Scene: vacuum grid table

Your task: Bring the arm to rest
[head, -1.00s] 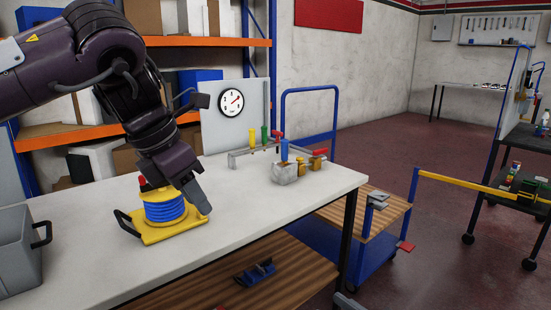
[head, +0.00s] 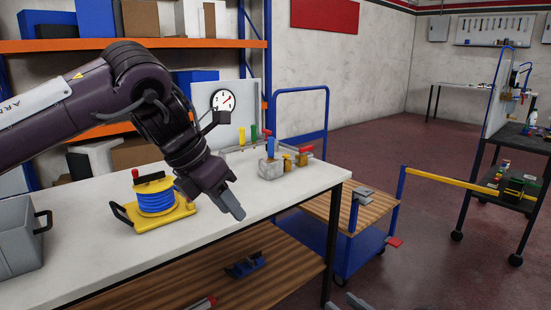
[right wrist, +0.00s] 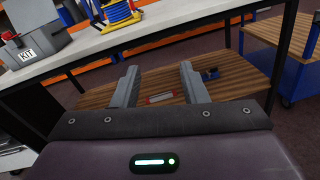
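My left arm comes in from the left in the head view. Its gripper (head: 231,205) hangs over the white tabletop, to the right of the yellow holder with a blue coil, with nothing visible in it. Its fingers overlap from this side, so their gap cannot be judged. My right gripper (right wrist: 157,85) is open and empty in the right wrist view, its two grey fingers apart in front of the table's wooden lower shelf. Only grey fingertips of it (head: 356,301) seem to show at the bottom edge of the head view.
The white table (head: 90,250) carries the yellow holder (head: 176,214), a grey kit bin (head: 18,240) and a grey block (head: 270,168) with coloured parts. A blue clamp-like item (head: 246,265) lies on the lower shelf (head: 160,300). A blue cart (head: 365,255) stands right of the table.

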